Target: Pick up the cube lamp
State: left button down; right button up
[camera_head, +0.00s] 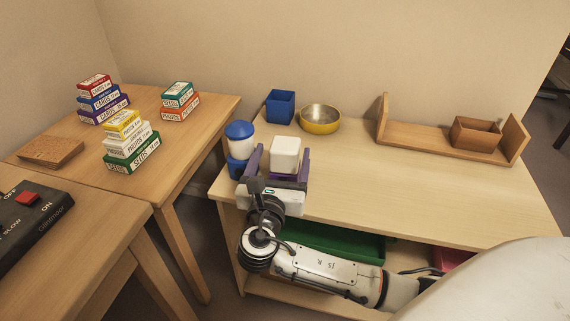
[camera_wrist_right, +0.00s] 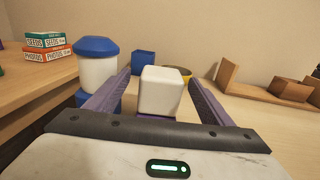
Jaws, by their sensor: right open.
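The cube lamp (camera_head: 285,150) has a white cube top on a purple base and stands near the front left of the right-hand wooden desk. My right gripper (camera_head: 281,156) is open, with its two purple fingers on either side of the lamp. In the right wrist view the lamp's white cube (camera_wrist_right: 160,92) sits between the fingers, with a gap on each side. Its base is mostly hidden behind the gripper's body. My left gripper is not in view.
A blue-capped white lamp (camera_head: 239,143) on a blue base stands close beside my left finger. Behind are a blue cup (camera_head: 280,106) and a yellow bowl (camera_head: 320,119). A wooden rack (camera_head: 430,145) stands at the back right. The desk's middle is clear.

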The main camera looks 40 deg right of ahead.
aim_at(285, 147)
jog(key=x, duration=0.3)
jog(key=shift+w+d+f+b, duration=0.15)
jog(key=shift+d+b, duration=0.15)
jog(key=shift+b, duration=0.05)
jog(key=c, duration=1.3)
